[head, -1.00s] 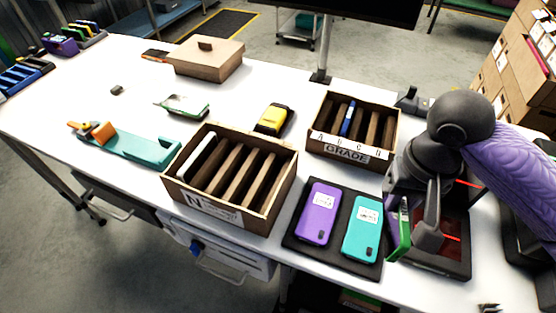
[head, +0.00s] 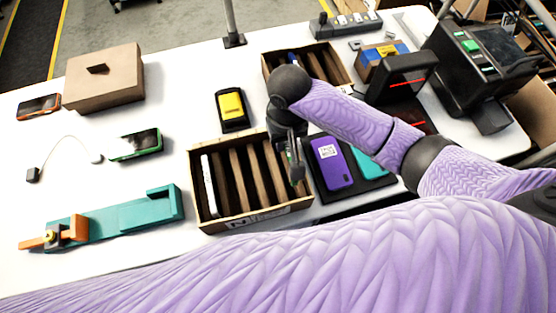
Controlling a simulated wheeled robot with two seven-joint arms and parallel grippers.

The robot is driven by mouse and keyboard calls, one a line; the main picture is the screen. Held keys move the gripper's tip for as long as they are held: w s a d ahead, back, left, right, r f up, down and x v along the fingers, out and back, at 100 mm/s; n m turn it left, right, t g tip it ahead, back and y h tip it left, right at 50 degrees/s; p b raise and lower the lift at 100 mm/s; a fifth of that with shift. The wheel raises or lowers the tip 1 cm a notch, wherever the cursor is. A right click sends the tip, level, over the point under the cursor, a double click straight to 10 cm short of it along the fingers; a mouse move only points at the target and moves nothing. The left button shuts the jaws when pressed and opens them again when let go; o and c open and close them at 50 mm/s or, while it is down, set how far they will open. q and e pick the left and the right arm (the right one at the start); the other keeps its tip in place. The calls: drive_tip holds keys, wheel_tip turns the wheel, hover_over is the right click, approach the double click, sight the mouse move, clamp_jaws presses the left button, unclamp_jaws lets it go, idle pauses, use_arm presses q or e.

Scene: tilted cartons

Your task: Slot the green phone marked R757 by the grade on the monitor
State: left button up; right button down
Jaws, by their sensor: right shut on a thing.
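My right gripper (head: 290,148) is shut on the green phone (head: 299,163), which is mostly hidden and shows as a thin edge. It is held upright at the right end of the slotted carton marked N (head: 205,222); I cannot tell whether it is inside a slot or above it. That carton holds a white phone (head: 208,184) in its leftmost slot. The GRADE carton (head: 340,62) stands behind, partly covered by my right arm, with a blue phone (head: 293,58) in it. The monitor's screen is out of view; only its stand (head: 233,38) shows. My left gripper is not in view.
A black mat (head: 322,192) carries a purple phone (head: 332,164) and a teal phone (head: 369,161). A yellow phone (head: 231,104), a teal fixture (head: 125,217) and a brown lidded box (head: 104,77) stand nearby. A scanner (head: 402,75) stands at right.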

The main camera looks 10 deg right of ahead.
drive_tip(key=shift+d, duration=0.1)
wheel_tip(320, 180, down, 9)
drive_tip(key=shift+s+f+b, duration=0.1)
drive_tip(key=shift+f+b, duration=0.05)
drive_tip(key=shift+b, duration=1.1)
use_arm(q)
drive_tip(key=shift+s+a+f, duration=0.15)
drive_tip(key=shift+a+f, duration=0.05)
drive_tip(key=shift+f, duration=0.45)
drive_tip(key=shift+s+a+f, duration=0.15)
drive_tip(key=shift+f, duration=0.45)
use_arm(e)
drive_tip(key=shift+f, duration=0.15)
drive_tip(key=shift+f, duration=0.1)
